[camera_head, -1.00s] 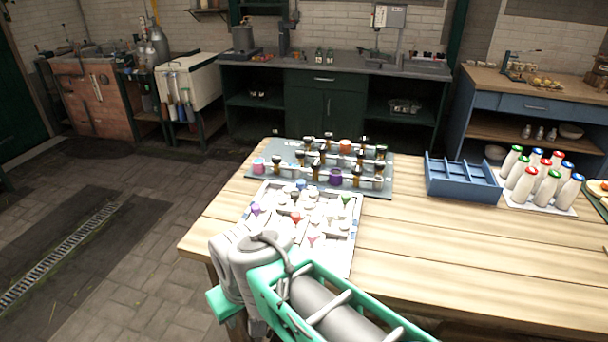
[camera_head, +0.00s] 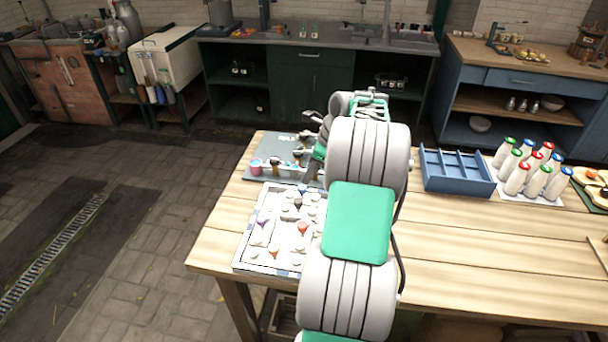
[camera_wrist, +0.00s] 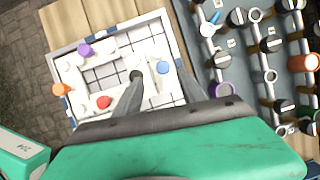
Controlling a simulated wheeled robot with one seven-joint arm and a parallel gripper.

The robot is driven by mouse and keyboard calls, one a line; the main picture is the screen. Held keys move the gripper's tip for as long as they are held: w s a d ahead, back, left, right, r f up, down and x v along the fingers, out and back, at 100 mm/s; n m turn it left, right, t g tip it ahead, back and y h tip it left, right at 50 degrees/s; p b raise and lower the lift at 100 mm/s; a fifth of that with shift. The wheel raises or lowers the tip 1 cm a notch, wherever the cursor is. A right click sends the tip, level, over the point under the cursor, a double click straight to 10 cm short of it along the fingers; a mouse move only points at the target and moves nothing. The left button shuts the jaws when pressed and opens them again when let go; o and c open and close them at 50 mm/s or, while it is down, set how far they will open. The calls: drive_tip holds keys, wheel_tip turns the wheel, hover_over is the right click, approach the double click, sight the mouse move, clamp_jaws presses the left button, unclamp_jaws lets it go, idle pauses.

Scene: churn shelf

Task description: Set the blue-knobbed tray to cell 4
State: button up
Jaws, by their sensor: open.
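A blue knob (camera_wrist: 162,67) stands on a white piece at the right part of a framed sliding-piece board (camera_wrist: 112,28) in the wrist view. The board also lies on the table in the head view (camera_head: 240,266). My gripper (camera_wrist: 160,74) is open above the board, its fingertips appearing on either side of the blue knob. Whether they touch it, or how high they are, I cannot tell. Other pieces carry purple (camera_wrist: 85,50), orange (camera_wrist: 60,89) and red (camera_wrist: 103,102) knobs. A bare gridded area shows mid-board. Cell numbers are not readable; my fingers hide part of the board.
A grey rack board (camera_wrist: 215,60) with several knobbed pegs stands right beside the board. A blue divided crate (camera_head: 455,184) and several capped milk bottles (camera_head: 518,178) stand farther right on the wooden table (camera_head: 470,255).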

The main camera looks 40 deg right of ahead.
sight(303, 187)
drive_tip(key=shift+m, duration=0.3)
drive_tip(key=x, duration=0.7)
drive_tip(key=shift+d+f, duration=0.3)
drive_tip(key=shift+f, duration=0.15)
drive_tip(key=shift+c, duration=0.2)
clamp_jaws()
idle(0.4)
